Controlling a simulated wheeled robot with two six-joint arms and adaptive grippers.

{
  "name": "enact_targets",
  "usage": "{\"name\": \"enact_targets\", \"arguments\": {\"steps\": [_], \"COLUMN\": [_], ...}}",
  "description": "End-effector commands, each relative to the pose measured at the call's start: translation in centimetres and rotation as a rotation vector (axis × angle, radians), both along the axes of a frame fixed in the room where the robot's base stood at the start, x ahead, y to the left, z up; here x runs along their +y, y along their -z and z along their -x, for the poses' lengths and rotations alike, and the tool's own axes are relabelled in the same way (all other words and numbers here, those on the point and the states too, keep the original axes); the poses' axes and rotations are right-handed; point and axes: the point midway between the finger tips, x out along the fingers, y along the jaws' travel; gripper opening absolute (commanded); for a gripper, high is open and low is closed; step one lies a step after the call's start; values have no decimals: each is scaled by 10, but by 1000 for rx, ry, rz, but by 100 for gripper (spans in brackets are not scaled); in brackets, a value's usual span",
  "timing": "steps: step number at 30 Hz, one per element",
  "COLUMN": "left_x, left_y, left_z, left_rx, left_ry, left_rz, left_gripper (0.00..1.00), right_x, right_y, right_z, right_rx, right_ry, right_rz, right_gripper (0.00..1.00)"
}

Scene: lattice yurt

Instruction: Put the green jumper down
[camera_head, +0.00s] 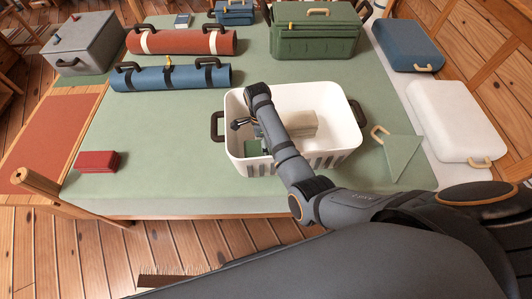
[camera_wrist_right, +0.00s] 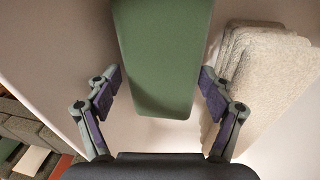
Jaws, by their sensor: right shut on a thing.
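The green jumper (camera_head: 252,147) is a small green folded bundle inside the white basket (camera_head: 345,112), towards its left side. It fills the space between my fingers in the right wrist view (camera_wrist_right: 163,50). My right gripper (camera_head: 243,124) reaches down into the basket and is shut on the jumper, with one finger on each side of it in the right wrist view (camera_wrist_right: 162,82). Whether the jumper touches the basket floor I cannot tell. My forearm hides part of the basket. My left gripper is not in view.
A beige folded thing (camera_head: 299,124) lies in the basket, right of the jumper. The basket has dark handles and stands on a green-covered surface (camera_head: 160,150). A green triangular pouch (camera_head: 402,155) lies close on its right. Blue and red rolls lie at the back left.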

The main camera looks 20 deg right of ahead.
Motion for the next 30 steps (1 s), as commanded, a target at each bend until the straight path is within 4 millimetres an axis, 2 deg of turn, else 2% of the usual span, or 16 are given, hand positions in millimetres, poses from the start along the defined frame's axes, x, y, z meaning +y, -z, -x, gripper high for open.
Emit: {"name": "enact_targets", "arguments": {"steps": [2, 9, 20, 21, 23, 30], "left_x": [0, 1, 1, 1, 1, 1], "left_y": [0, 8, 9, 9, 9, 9], "left_z": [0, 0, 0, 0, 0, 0], "left_rx": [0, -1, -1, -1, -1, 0], "left_ry": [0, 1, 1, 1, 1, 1], "left_rz": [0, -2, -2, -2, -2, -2], "left_gripper": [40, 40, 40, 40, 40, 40], "right_x": [0, 0, 0, 0, 0, 0], "right_y": [2, 41, 46, 47, 47, 47], "right_z": [0, 0, 0, 0, 0, 0], "right_rx": [0, 2, 0, 0, 0, 0], "right_ry": [0, 0, 0, 0, 0, 0], "right_rz": [0, -1, -1, -1, -1, -1], "right_gripper": [35, 35, 35, 82, 90, 91]}}
